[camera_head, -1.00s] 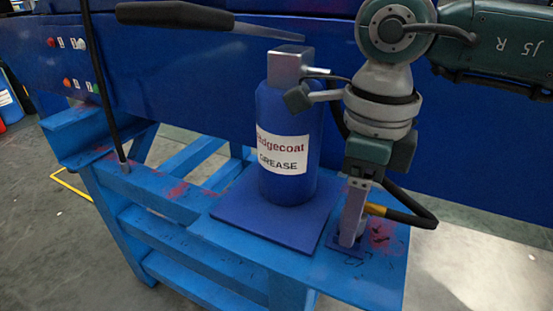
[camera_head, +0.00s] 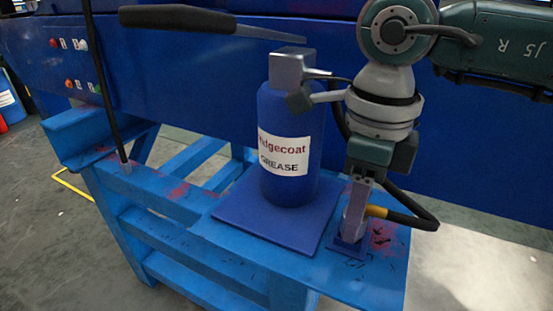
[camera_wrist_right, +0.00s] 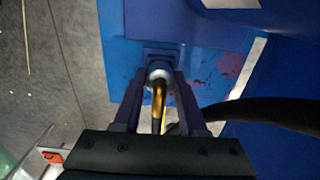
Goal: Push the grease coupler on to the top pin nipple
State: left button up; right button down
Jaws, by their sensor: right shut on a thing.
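My right gripper (camera_head: 352,232) points down at the front right of the blue stand. In the right wrist view its two fingers (camera_wrist_right: 160,80) are shut on the grease coupler (camera_wrist_right: 159,71), one on each side of its silvery round body. A brass-yellow end joins the coupler to a black hose; this yellow end (camera_head: 376,211) also shows in the head view. The coupler is at a small dark blue holder (camera_head: 342,249) on the stand top; I cannot tell whether it still touches it. I cannot make out the top pin nipple. My left gripper is not in view.
A blue grease bottle (camera_head: 287,190) with a silvery pump head and long dark lever (camera_head: 178,17) stands on a square plate left of my right gripper. The black hose (camera_head: 412,212) loops beside the gripper. A large blue machine wall (camera_head: 190,75) stands behind.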

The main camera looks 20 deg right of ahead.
jog(key=shift+r+p, duration=1.75)
jog(key=shift+r, duration=0.55)
